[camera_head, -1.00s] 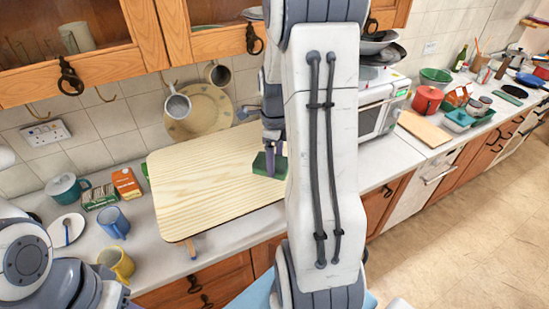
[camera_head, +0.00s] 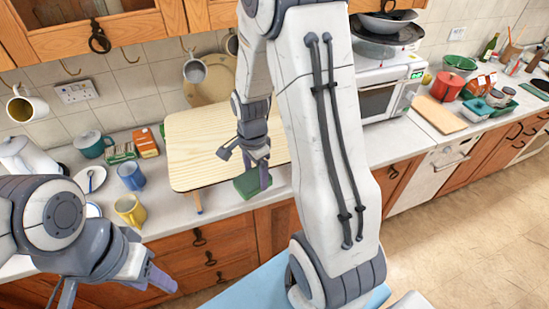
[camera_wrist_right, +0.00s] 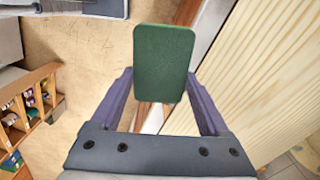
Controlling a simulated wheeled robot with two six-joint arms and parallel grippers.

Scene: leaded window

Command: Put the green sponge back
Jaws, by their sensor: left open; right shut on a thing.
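The green sponge (camera_head: 252,183) is a flat, dark green block with rounded corners. My right gripper (camera_head: 262,176) is shut on it near the front edge of the wooden board. In the right wrist view the sponge (camera_wrist_right: 164,63) sits between the two fingers of my right gripper (camera_wrist_right: 160,88), with the board to its right and floor below. My left gripper (camera_head: 118,284) is open and empty at the lower left, in front of the drawers; its fingertips are partly cut off by the frame.
A microwave (camera_head: 380,100) stands to the right. Shelves (camera_wrist_right: 28,108) show in the right wrist view.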

